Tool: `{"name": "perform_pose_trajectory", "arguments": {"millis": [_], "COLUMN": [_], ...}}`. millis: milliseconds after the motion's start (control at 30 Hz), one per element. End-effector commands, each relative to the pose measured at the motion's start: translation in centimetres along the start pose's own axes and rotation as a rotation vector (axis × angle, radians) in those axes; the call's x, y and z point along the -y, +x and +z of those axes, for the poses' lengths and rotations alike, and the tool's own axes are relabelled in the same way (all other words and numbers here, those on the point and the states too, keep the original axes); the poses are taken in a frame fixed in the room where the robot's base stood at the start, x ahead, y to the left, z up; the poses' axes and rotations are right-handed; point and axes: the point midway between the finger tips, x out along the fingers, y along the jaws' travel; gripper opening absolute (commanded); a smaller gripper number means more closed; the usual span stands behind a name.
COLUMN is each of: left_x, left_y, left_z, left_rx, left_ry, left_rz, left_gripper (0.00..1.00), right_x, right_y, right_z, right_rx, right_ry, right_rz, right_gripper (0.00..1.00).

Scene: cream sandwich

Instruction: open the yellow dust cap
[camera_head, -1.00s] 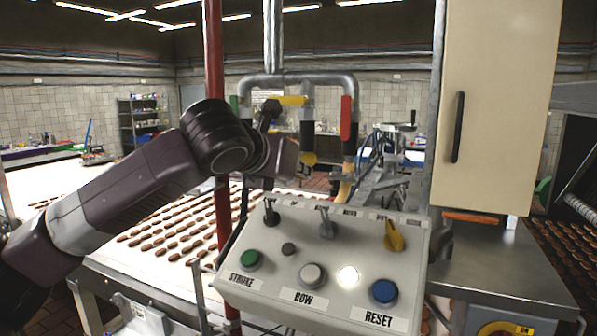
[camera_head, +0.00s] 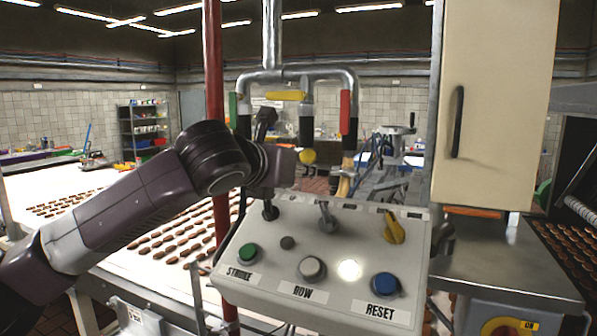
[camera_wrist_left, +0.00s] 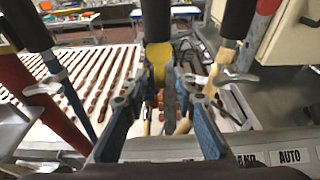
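The yellow dust cap (camera_head: 308,157) is a round yellow piece at the lower end of the middle black-sleeved pipe (camera_head: 306,125). In the left wrist view the cap (camera_wrist_left: 159,54) is straight ahead, just beyond and between the fingertips. My left gripper (camera_wrist_left: 164,88) has its two blue fingers apart, with the tips close to the cap. I cannot tell if they touch it. In the head view my left gripper (camera_head: 285,166) is beside the cap, and its fingers are mostly hidden by its own body. My right gripper is not in view.
A control panel (camera_head: 330,245) with knobs and buttons stands below the gripper. A red post (camera_head: 214,60) rises beside my left arm. Pipes with a green handle (camera_head: 233,110), yellow handle (camera_head: 286,96) and red handle (camera_head: 345,112) surround the cap. A cream cabinet (camera_head: 500,100) is at right.

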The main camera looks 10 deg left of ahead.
Motion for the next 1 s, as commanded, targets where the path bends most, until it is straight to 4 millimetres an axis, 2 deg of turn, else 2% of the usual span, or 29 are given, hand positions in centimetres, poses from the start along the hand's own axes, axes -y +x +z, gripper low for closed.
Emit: {"name": "perform_pose_trajectory", "arguments": {"millis": [367, 467, 800, 1000], "left_x": [0.0, 0.0, -0.1, -0.1], "left_y": [-0.6, -2.0, -9.1, -11.5], "left_z": [0.1, 0.1, 0.1, 0.0], "left_rx": [0.001, 0.004, 0.003, 0.001], "left_ry": [0.001, 0.000, 0.001, 0.000], "left_rz": [0.000, 0.000, 0.000, 0.001], "left_gripper": [0.29, 0.29, 0.29, 0.29], "right_x": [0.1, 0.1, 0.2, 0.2], "right_y": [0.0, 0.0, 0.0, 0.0], "right_z": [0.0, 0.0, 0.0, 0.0], "right_rx": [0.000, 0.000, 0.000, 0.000], "right_ry": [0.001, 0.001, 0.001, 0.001], "right_rz": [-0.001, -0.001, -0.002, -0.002], "right_gripper": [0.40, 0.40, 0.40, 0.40]}}
